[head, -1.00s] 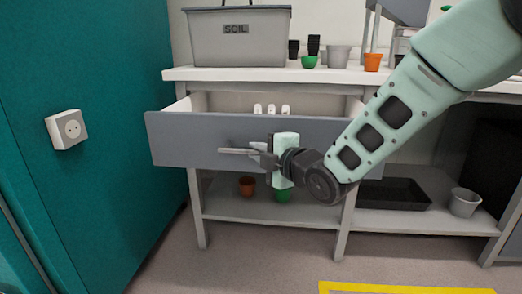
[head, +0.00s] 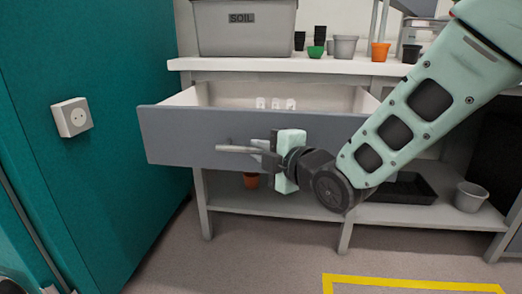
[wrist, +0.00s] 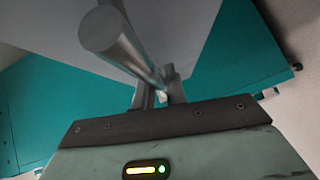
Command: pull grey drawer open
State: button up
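The grey drawer (head: 185,135) under the bench top stands pulled out, its white inside and several small white items (head: 276,103) showing behind the front. Its bar handle (head: 236,149) runs across the front. My gripper (head: 268,157) is at the handle, in front of the drawer's middle. In the wrist view the round metal handle (wrist: 125,42) runs between the two fingers of my gripper (wrist: 160,93), which are closed around it. My arm hides the right part of the drawer front.
A teal cabinet (head: 90,190) with a socket (head: 71,117) stands at the left. A grey soil bin (head: 245,35) and several pots sit on the bench top (head: 320,65). A lower shelf (head: 230,200) holds an orange pot (head: 251,180). The floor in front is clear, with yellow tape (head: 410,285).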

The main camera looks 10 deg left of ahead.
jog(key=o, duration=0.3)
jog(key=shift+o, duration=0.2)
jog(key=b+v, duration=0.8)
jog(key=v, duration=0.9)
jog(key=shift+s+d, duration=0.15)
jog(key=shift+s, duration=0.05)
jog(key=shift+f, duration=0.1)
